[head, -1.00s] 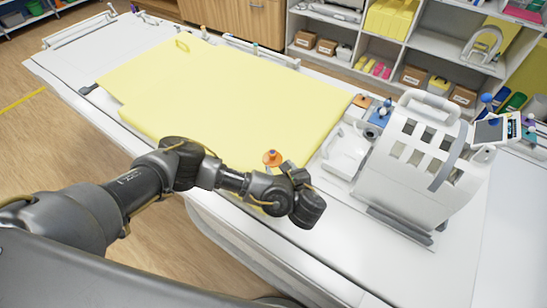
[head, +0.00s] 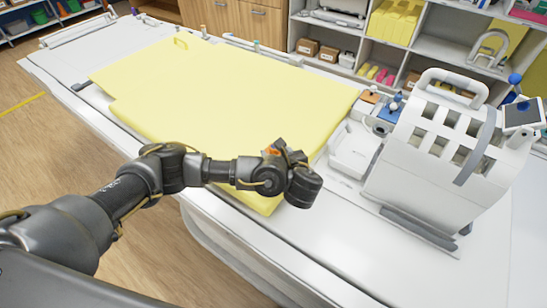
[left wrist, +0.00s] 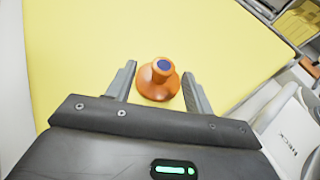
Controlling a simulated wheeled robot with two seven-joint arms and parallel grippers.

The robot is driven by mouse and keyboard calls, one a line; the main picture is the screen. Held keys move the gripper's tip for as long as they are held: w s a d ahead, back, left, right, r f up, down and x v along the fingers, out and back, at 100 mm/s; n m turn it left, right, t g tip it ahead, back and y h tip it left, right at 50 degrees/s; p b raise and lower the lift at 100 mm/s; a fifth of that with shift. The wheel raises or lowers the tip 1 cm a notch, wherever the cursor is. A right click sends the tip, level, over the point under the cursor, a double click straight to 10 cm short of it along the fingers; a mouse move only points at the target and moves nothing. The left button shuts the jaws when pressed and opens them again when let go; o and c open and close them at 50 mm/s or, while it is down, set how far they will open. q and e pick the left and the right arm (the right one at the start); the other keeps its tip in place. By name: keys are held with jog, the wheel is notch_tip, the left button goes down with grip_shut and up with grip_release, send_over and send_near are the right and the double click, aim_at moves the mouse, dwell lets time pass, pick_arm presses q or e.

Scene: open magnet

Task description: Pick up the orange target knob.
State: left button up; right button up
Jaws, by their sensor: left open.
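The orange target knob (left wrist: 158,82) has a flared round base and a narrow top with a blue disc. It stands on the yellow mat (left wrist: 90,35). My open left gripper (left wrist: 157,78) has one finger on each side of the knob, with a gap visible on both sides. In the head view, my left gripper (head: 283,152) is over the mat's near right corner and hides most of the knob, leaving a bit of orange (head: 271,151) showing. I cannot tell how high the fingertips are above the mat. My right gripper is not in view.
A white slotted housing (head: 425,150) with a handle stands to the right, with a white tray (head: 352,152) beside it. Small orange and blue blocks (head: 390,108) sit behind. Shelves (head: 400,45) line the back. The mat's middle is clear.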

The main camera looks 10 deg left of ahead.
aim_at(275, 150)
pick_arm(q)
jog(key=shift+w+a+f+p, duration=0.15)
jog(key=shift+w+a+p, duration=0.15)
jog(key=shift+w+p, duration=0.55)
jog(key=shift+f+x, duration=0.25)
jog(key=shift+x, duration=0.85)
jog(key=shift+s, duration=0.1)
jog(key=c, duration=1.1)
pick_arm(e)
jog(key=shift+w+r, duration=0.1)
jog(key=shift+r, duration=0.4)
